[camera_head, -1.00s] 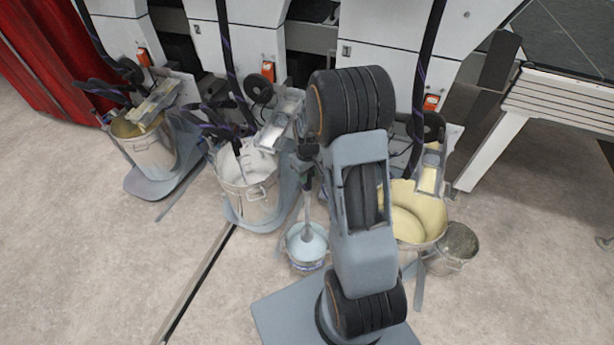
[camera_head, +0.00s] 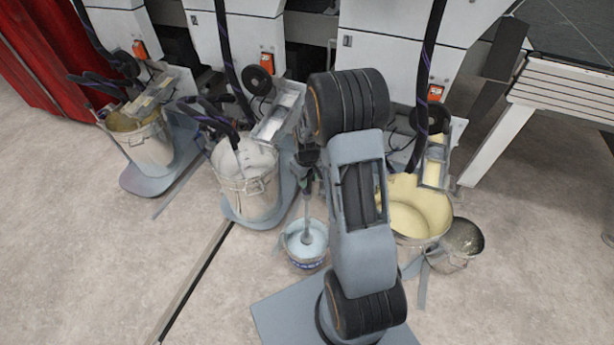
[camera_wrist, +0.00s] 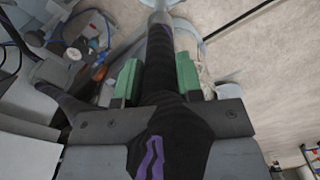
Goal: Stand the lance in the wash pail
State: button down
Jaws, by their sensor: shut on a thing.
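The lance (camera_head: 307,213) is a grey tube with a black, purple-marked hose at its upper end. It hangs nearly upright in the head view, its lower end over the mouth of a small pail (camera_head: 305,264) of pale blue liquid, apparently the wash pail. I cannot tell whether the tip touches the liquid or the bottom. My gripper (camera_head: 308,168) is partly hidden by my arm. In the wrist view my gripper (camera_wrist: 160,80) has its green-padded fingers shut on the black upper part of the lance (camera_wrist: 161,50).
A bucket of whitish liquid (camera_head: 248,200) stands left of the small pail. A yellow-coated bucket (camera_head: 428,212) and a dark-mouthed metal pail (camera_head: 452,262) stand to the right. Another bucket (camera_head: 150,148) is at far left. White machine housings (camera_head: 385,70) line the back. Open floor lies in front.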

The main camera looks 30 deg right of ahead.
aim_at(307, 192)
notch_tip(307, 192, down, 19)
jog(key=b, duration=1.3)
jog(key=shift+f+b, duration=0.95)
jog(key=shift+f, duration=0.2)
jog(key=c, duration=0.7)
grip_release()
notch_tip(307, 192, up, 14)
jog(key=p, duration=0.4)
jog(key=shift+f, duration=0.1)
